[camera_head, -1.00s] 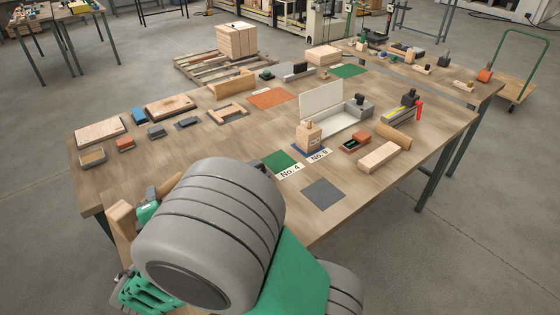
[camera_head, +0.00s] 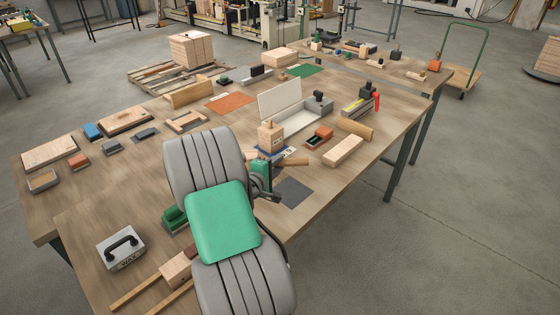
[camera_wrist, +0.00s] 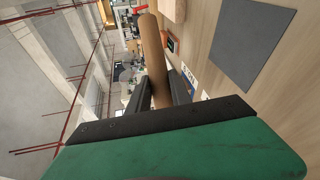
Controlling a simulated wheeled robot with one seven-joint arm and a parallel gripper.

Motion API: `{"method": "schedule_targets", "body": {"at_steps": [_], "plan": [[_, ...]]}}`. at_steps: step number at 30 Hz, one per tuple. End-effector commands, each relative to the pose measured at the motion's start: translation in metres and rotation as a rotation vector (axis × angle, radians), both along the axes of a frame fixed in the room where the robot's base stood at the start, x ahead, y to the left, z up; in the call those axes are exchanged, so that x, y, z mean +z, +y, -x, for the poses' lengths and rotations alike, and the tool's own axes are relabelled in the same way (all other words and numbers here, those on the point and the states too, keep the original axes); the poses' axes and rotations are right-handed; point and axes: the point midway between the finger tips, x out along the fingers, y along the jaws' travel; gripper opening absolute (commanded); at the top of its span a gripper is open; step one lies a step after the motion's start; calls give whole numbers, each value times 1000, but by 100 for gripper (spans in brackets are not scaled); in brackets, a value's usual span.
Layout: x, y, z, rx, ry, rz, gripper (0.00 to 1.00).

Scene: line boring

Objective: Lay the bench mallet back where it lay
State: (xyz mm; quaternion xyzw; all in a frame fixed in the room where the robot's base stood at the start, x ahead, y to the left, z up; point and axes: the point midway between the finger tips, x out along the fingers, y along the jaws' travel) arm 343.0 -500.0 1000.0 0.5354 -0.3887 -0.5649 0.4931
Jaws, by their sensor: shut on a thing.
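My gripper (camera_head: 272,180) is shut on a brown wooden handle (camera_head: 292,162), which I take to be the bench mallet's. In the wrist view the round handle (camera_wrist: 154,50) stands out between the two dark fingers (camera_wrist: 162,92). The mallet's head cannot be made out; my arm and gripper cover that part.
A wooden block with a knob (camera_head: 271,139) stands just behind the handle. An orange-and-dark box (camera_head: 318,137) and a pale wooden block (camera_head: 343,151) lie to the right. A wax block with a black handle (camera_head: 122,248) sits front left.

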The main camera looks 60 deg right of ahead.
Motion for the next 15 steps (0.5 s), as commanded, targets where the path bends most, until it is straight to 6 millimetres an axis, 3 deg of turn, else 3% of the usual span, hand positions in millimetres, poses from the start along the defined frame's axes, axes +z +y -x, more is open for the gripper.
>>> {"method": "schedule_targets", "body": {"at_steps": [4, 15], "plan": [[11, -17, 0, -37, -1, -2, 0], [12, -16, 1, -36, 0, -3, 0]]}}
